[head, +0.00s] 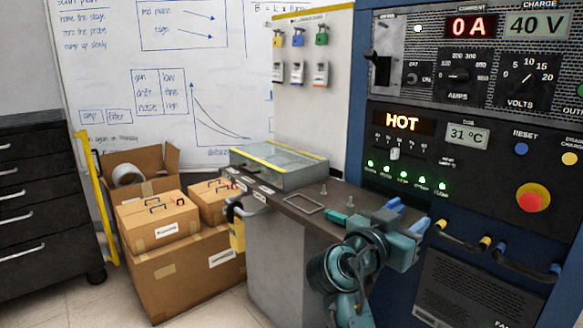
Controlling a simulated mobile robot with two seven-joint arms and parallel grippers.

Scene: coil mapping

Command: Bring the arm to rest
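My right arm (345,268) reaches in from the bottom, right of centre, with its teal links folded in front of the bench. My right gripper (408,213) is at the bench's right end, close to the blue control cabinet in the picture. Its two blue fingers stand apart with a gap between them, and I see nothing held there. Whether it touches the cabinet I cannot tell. My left gripper and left arm are out of view.
The blue cabinet (470,190) fills the right, with a red knob (533,198), cables and a "HOT" display (403,122). The narrow bench (290,203) holds a clear-topped case (283,163). Cardboard boxes (185,270) and dark drawers (45,205) stand left; floor shows between.

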